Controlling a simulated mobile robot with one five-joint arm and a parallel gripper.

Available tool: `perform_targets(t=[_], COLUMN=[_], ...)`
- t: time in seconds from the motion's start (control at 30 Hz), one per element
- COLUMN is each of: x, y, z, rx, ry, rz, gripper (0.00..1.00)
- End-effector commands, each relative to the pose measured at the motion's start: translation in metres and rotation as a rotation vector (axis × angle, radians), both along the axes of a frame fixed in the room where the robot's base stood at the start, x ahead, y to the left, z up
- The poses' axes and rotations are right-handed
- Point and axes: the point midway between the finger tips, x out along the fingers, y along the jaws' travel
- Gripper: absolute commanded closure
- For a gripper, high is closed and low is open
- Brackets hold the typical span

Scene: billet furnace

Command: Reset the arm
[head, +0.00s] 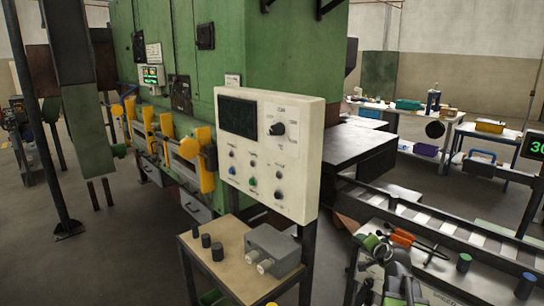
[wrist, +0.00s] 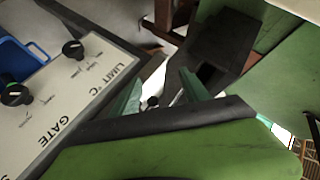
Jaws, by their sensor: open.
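My gripper (wrist: 160,96) shows in the wrist view as two green fingers standing apart, with a gap between them and nothing held there. A dark bar and a broad green part of my arm fill the bottom of that view. In the head view, what looks like my gripper (head: 101,193) hangs at the far left, with two prongs pointing down, clear of the floor. A control panel with black knobs, marked LIMIT °C and GATE, is at the left of the wrist view (wrist: 62,105). A pale panel with knobs and a dark screen also stands mid-picture in the head view (head: 270,185).
A green furnace body (head: 280,45) stands behind the panel. Yellow clamps (head: 205,160) line a rail on its front. A small table (head: 225,265) holds dark cylinders and a grey box. A conveyor (head: 430,215) and tool table are at the right. Floor at the lower left is clear.

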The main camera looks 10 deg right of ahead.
Motion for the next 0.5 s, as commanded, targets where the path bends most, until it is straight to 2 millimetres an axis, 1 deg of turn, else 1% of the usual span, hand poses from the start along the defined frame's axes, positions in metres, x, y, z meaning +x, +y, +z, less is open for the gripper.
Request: perform_targets(t=[0.03, 0.07, 0.1, 0.17, 0.2, 0.27, 0.3, 0.37, 0.4, 0.5], x=[-0.001, -0.004, -0.011, -0.027, -0.041, -0.068, -0.088, -0.117, -0.135, -0.169], y=[0.043, 0.067, 0.098, 0.144, 0.173, 0.21, 0.231, 0.255, 0.266, 0.283], z=[-0.016, -0.028, -0.042, -0.064, -0.079, -0.097, -0.108, -0.119, -0.123, -0.128], rx=[-0.03, -0.053, -0.082, -0.134, -0.172, -0.233, -0.271, -0.328, -0.362, -0.422], ry=[0.082, 0.139, 0.216, 0.34, 0.427, 0.56, 0.649, 0.773, 0.846, 0.982], rz=[0.098, 0.161, 0.243, 0.372, 0.457, 0.58, 0.656, 0.754, 0.808, 0.896], gripper=[0.46, 0.46, 0.46, 0.46, 0.46, 0.46, 0.46, 0.46, 0.46, 0.46])
